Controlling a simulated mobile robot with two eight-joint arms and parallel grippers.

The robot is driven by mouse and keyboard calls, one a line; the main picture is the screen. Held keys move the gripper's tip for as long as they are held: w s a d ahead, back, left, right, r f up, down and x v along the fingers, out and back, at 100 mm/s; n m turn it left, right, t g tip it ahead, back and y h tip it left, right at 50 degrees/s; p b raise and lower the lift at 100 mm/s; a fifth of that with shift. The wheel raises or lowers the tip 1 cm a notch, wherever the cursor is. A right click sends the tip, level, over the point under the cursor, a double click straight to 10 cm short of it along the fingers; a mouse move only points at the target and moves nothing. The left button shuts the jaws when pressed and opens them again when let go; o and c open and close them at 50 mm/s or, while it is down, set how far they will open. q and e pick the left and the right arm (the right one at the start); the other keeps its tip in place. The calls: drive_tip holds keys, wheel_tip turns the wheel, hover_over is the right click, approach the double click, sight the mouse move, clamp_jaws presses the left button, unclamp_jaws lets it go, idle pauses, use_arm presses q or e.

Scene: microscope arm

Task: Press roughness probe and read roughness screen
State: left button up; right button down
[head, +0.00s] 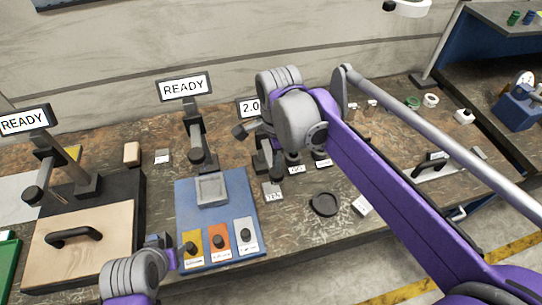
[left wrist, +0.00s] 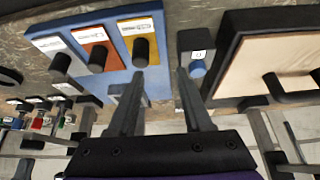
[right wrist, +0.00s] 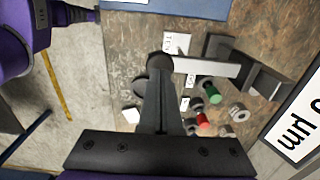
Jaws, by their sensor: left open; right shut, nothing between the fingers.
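A small screen reading "2.0" (head: 250,107) stands behind my right arm, which hides its right side. In the right wrist view the screen (right wrist: 300,125) shows "0 µm", with its left part cut off. A stand with a pale bar and a round black probe head (right wrist: 160,64) shows there too. My right gripper (right wrist: 157,88) is shut and empty, its tips overlapping the black head; I cannot tell whether they touch. My left gripper (left wrist: 160,72) is open and empty, near a dark box with a blue button (left wrist: 197,68) beside the blue board.
Two other screens read "READY", one at centre (head: 185,86) and one at far left (head: 24,121). The blue board (head: 190,240) holds yellow, orange and grey knobbed blocks. A wooden plate with a handle (head: 85,238) lies left. A black ring (head: 325,204) lies right of centre.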

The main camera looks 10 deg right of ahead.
sight(277, 175)
use_arm(q)
drive_tip(key=shift+f, duration=0.1)
use_arm(e)
drive_tip(key=shift+f, duration=0.1)
idle(0.3)
use_arm(q)
drive_tip(key=shift+s+f+b, duration=0.25)
drive_tip(key=shift+f+b, duration=0.35)
drive_tip(key=shift+f, duration=0.15)
drive_tip(key=shift+s+f+b, duration=0.25)
drive_tip(key=shift+f+b, duration=0.3)
drive_tip(key=shift+f, duration=0.15)
drive_tip(key=shift+s+f+b, duration=0.25)
drive_tip(key=shift+f+b, duration=0.35)
drive_tip(key=shift+f, duration=0.15)
use_arm(e)
drive_tip(key=shift+f, duration=3.1)
use_arm(q)
drive_tip(key=shift+r, duration=0.1)
use_arm(e)
drive_tip(key=shift+r, duration=0.2)
drive_tip(key=shift+r+p, duration=2.1)
drive_tip(key=shift+r, duration=1.15)
use_arm(q)
drive_tip(key=r, duration=0.1)
drive_tip(key=w+r, duration=0.1)
drive_tip(key=r, duration=0.1)
drive_tip(key=w+r, duration=0.1)
drive_tip(key=r, duration=0.1)
drive_tip(key=shift+r, duration=0.15)
